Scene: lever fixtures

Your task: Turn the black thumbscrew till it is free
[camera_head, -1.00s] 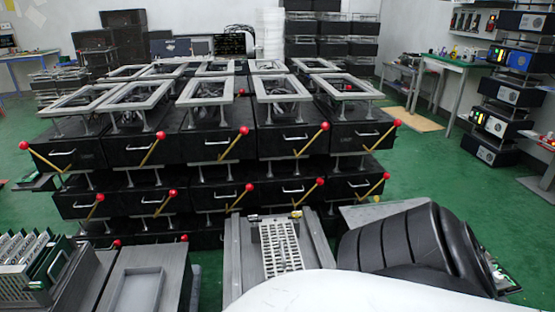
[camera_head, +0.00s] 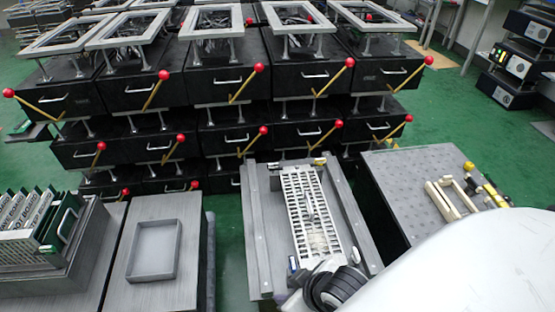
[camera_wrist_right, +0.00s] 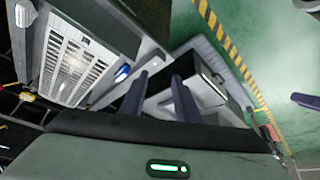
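I cannot make out the black thumbscrew in either view. A grey fixture (camera_head: 262,225) with a pale slotted plate (camera_head: 335,225) stands at the lower middle of the head view. The slotted plate also shows at the upper left of the wrist view (camera_wrist_right: 72,68). My right gripper (camera_head: 322,268) is over the near end of this fixture, partly hidden by my own arm. In the wrist view its two dark fingers (camera_wrist_right: 160,97) stand apart with nothing seen held between them. My left gripper is not in view.
A dark dotted table (camera_head: 405,185) stands to the right. Stacked black boxes with red-knobbed levers (camera_head: 225,85) fill the back. Green floor (camera_head: 440,110) is open at right.

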